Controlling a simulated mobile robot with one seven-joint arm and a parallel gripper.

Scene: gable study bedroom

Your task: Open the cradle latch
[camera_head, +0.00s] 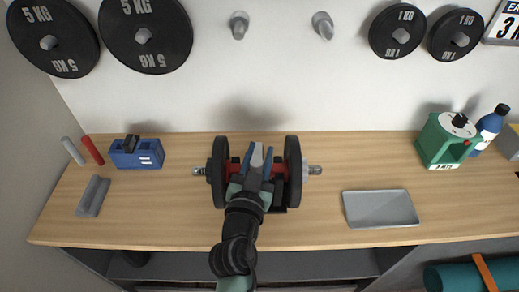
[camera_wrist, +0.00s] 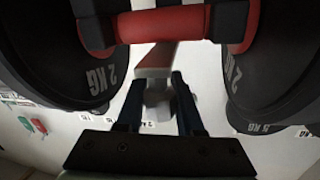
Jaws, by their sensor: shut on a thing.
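A dumbbell with black plates (camera_head: 293,172) and a red bar lies in a dark cradle (camera_head: 280,208) on the bench. In the wrist view the plates (camera_wrist: 268,70) read 2 KG and the red bar (camera_wrist: 160,25) crosses the top. My gripper (camera_head: 258,162) is over the middle of the dumbbell, between the plates. Its blue fingers (camera_wrist: 157,88) are closed around a light grey and red piece (camera_wrist: 155,58), which looks like the latch lever. The grey piece also shows in the head view (camera_head: 257,155). My arm and the plates hide much of the cradle.
A blue box (camera_head: 138,153), a grey block (camera_head: 92,196) and red and grey cylinders stand left on the bench (camera_head: 160,215). A grey tray (camera_head: 380,208), a green device (camera_head: 446,140) and a blue bottle (camera_head: 488,128) are right. Weight plates hang on the wall.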

